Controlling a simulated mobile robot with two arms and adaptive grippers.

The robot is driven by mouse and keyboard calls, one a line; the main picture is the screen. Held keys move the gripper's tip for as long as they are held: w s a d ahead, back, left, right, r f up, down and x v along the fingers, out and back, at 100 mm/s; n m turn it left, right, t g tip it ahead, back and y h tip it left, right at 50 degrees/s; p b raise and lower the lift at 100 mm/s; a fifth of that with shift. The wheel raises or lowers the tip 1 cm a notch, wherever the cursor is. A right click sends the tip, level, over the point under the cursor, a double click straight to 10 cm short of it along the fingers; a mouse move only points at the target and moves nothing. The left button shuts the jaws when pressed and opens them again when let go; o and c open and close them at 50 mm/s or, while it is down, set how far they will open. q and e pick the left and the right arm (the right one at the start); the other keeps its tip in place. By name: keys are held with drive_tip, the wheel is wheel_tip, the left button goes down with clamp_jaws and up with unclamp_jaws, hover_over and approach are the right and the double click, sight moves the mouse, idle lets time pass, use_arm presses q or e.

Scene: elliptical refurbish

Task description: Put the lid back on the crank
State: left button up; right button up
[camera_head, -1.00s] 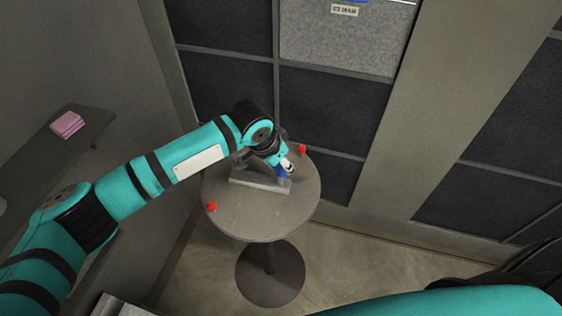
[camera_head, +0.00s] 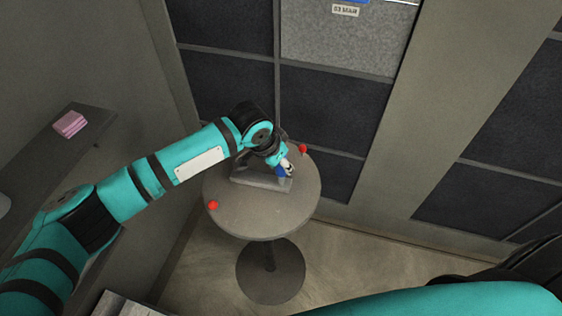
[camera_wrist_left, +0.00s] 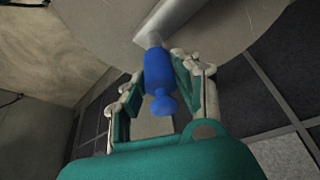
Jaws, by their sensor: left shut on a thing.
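My left gripper (camera_head: 284,171) is over the right part of the round table, its fingers shut on a blue piece (camera_head: 281,172). In the left wrist view, the fingers (camera_wrist_left: 158,88) are on both sides of this blue cylinder (camera_wrist_left: 157,72), which has a small rounded knob on its near end. Its far end meets a short grey stub (camera_wrist_left: 153,40) by a grey metal bar (camera_wrist_left: 182,18); I cannot tell whether it is seated there. In the head view the grey bar (camera_head: 260,182) lies on the table, partly hidden by my left wrist. My right gripper is out of view.
The round grey table (camera_head: 250,220) stands by the dark panelled wall. Red knobs sit at its left edge (camera_head: 213,205) and upper right edge (camera_head: 303,149). A shelf (camera_head: 60,150) with a pink stack (camera_head: 70,124) is at left. The table's front is bare.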

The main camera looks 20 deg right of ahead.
use_arm(q)
drive_tip(key=shift+p, duration=0.35)
drive_tip(key=shift+f, duration=0.1)
idle(1.1)
drive_tip(key=shift+p, duration=0.55)
idle(0.4)
drive_tip(key=o, duration=1.3)
drive_tip(key=shift+r+p, duration=3.5)
drive_tip(key=shift+p, duration=0.05)
